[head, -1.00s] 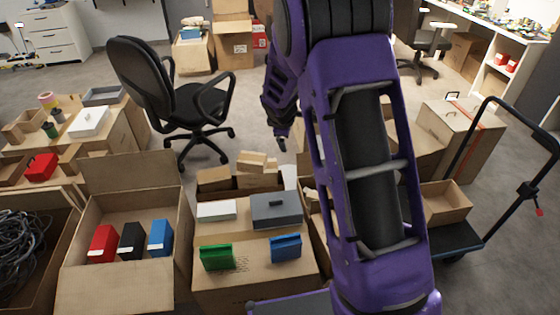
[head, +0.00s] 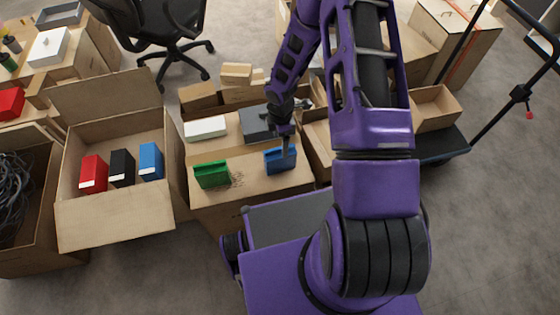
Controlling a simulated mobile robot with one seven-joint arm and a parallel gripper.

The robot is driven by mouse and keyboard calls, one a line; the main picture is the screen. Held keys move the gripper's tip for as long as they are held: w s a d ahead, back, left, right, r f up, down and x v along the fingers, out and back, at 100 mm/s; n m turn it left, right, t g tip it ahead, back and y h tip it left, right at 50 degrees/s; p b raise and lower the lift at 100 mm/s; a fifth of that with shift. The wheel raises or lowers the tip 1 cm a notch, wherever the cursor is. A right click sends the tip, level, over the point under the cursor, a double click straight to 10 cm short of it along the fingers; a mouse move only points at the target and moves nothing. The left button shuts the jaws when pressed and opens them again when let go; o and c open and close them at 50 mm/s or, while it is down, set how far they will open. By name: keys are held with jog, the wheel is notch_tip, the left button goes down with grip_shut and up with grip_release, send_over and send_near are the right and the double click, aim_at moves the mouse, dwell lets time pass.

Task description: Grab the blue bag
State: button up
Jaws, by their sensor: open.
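The blue bag (head: 272,163) is a small upright blue item on the front right of a closed carton's top. My gripper (head: 286,152) points down right at the blue bag, its tip overlapping the bag's upper right part. It is open. I cannot tell whether the fingers straddle the bag or touch it, as the gripper is small and seen from behind.
A green bag (head: 212,174) stands left of the blue one on the same carton. Behind are a white box (head: 206,128) and a dark grey case (head: 257,123). An open carton (head: 115,219) to the left holds red, black and blue (head: 151,161) items.

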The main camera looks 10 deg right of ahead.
aim_at(280, 152)
notch_tip(280, 152, down, 8)
jog(key=shift+b, duration=0.75)
jog(key=shift+w, duration=0.1)
grip_shut()
